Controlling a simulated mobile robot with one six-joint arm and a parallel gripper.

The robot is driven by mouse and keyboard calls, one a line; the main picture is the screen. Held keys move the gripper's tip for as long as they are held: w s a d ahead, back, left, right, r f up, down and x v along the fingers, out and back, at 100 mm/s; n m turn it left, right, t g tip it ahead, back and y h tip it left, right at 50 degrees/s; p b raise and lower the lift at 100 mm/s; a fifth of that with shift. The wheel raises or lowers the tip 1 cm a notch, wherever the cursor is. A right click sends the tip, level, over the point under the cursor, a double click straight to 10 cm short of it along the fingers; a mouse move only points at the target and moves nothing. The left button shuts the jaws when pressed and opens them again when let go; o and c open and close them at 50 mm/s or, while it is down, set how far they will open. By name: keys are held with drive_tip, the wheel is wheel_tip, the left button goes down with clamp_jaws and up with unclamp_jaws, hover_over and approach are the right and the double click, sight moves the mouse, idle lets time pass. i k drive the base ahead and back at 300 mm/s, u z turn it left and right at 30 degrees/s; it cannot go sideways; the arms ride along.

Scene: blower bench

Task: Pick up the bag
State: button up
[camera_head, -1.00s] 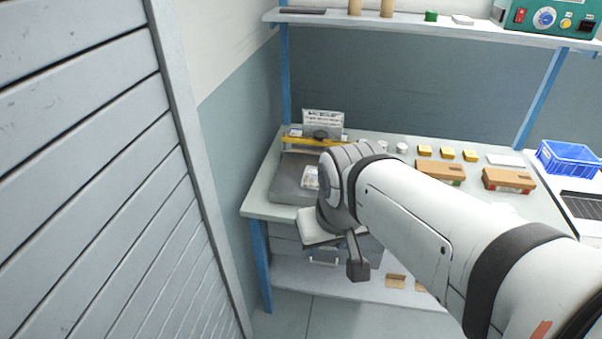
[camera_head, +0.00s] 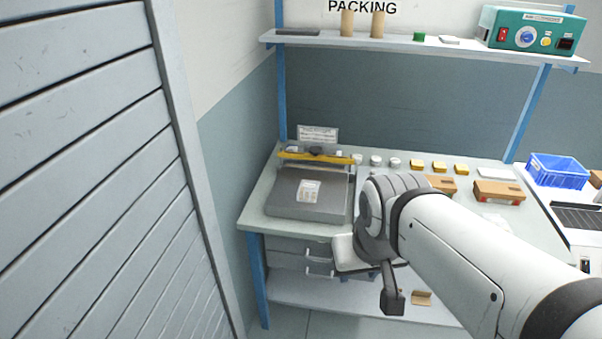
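A small pale bag or packet (camera_head: 309,192) with printed marks lies on the flat top of a grey bench machine (camera_head: 285,206) with a yellow bar. It is in plain view. Another whitish, see-through patch, perhaps a bag, lies on the bench right of my arm (camera_head: 497,221), too faint to make out. My gripper (camera_head: 392,301) seems to be the dark part pointing down at the wrist's end, in front of the bench's front edge, to the right of and nearer than the packet. Its fingers are not clear, and nothing is seen held.
A white bench (camera_head: 262,202) carries cardboard boxes (camera_head: 498,192), yellow blocks (camera_head: 439,167) and white cups. A blue crate (camera_head: 558,170) stands at the right. A shelf (camera_head: 330,38) holds a green blower (camera_head: 527,29). A slatted grey panel (camera_head: 90,170) fills the left side.

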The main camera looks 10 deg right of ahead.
sight(307, 191)
drive_tip(key=u, duration=0.05)
drive_tip(key=i, duration=1)
drive_tip(key=z, duration=0.05)
